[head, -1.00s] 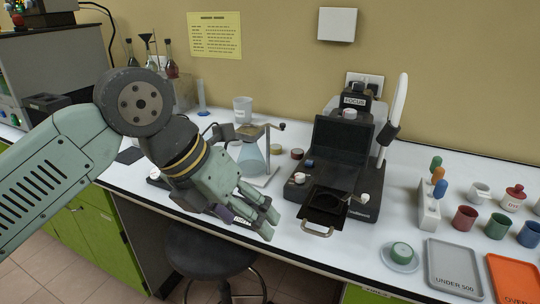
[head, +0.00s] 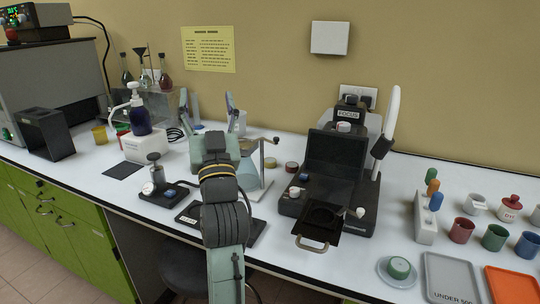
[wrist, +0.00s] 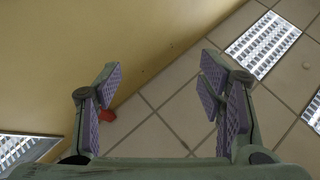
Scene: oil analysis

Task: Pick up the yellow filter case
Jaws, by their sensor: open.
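A small yellow round container (head: 100,134) stands on the white bench at the left in the head view. It looks like the yellow filter case, but it is too small to be certain. My gripper (head: 208,104) is open and empty, with its fingers pointing up above the middle of the bench, to the right of the container. In the wrist view my gripper (wrist: 160,75) has its purple-padded fingers wide apart. That view faces the ceiling and shows no case.
Right of the container are a pump bottle (head: 139,112) on a white box and a black gauge device (head: 160,188). The black FOCUS instrument (head: 336,165) stands to the right of my arm. A black bin (head: 50,135) is at the far left.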

